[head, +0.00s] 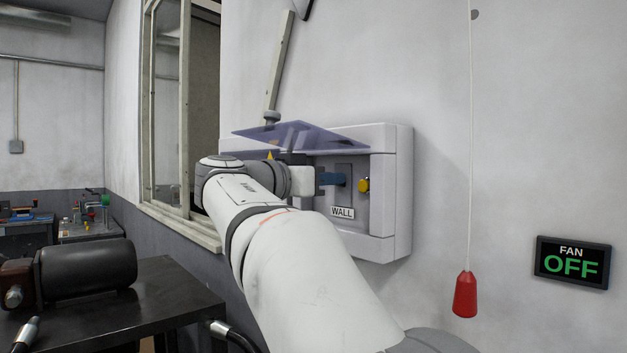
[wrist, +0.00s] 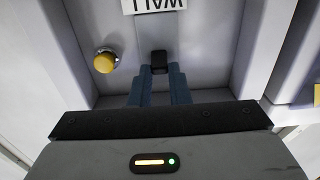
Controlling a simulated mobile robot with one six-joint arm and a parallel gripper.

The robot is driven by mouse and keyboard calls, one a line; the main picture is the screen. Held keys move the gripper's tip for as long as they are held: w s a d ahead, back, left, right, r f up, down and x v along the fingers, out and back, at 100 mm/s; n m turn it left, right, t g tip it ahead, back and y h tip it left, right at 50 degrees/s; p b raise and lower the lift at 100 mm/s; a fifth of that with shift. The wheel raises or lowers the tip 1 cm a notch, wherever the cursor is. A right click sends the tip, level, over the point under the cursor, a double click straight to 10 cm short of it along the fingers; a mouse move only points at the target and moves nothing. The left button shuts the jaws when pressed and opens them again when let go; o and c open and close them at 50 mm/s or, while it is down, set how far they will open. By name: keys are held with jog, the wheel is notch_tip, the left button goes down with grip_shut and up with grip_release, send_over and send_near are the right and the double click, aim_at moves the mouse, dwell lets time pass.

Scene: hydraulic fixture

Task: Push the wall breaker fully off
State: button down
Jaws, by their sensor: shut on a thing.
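The wall breaker box (head: 391,220) is a light grey case on the wall, with a "WALL" label (head: 342,212) inside it. Its tinted see-through cover (head: 300,136) is swung up. My gripper (head: 338,180) reaches into the box from the left. In the wrist view my gripper's blue fingers (wrist: 158,84) are at the black breaker toggle (wrist: 158,62), one on each side, shut on it. The label appears upside down there (wrist: 160,4). In the head view the toggle is hidden by the fingers.
A yellow round knob (head: 363,185) sits just right of the fingers; it also shows in the wrist view (wrist: 104,62). A red pull handle (head: 465,295) hangs on a cord. A display (head: 572,263) reads "FAN OFF". A dark table (head: 170,300) stands at lower left.

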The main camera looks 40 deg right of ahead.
aim_at(337, 185)
jog(key=shift+a+f+h+b, duration=0.1)
jog(key=shift+f+h+b, duration=0.8)
jog(key=shift+b, duration=2.3)
jog(key=f+h+b, duration=0.1)
jog(key=h+b, duration=0.1)
jog(key=b, duration=0.5)
jog(key=shift+f+b, duration=0.15)
jog(key=shift+b, duration=0.2)
jog(key=h+b, duration=0.1)
jog(key=b, duration=0.3)
jog(key=f+h+b, duration=0.1)
jog(key=b, duration=0.3)
jog(key=shift+t+h, duration=0.3)
jog(key=h+b, duration=0.1)
jog(key=b, duration=0.2)
jog(key=shift+d, duration=0.2)
jog(key=shift+r+h+b, duration=0.15)
jog(key=shift+h+b, duration=0.25)
jog(key=shift+b, duration=0.4)
jog(key=c, duration=1.4)
grip_release()
jog(key=shift+o, duration=0.2)
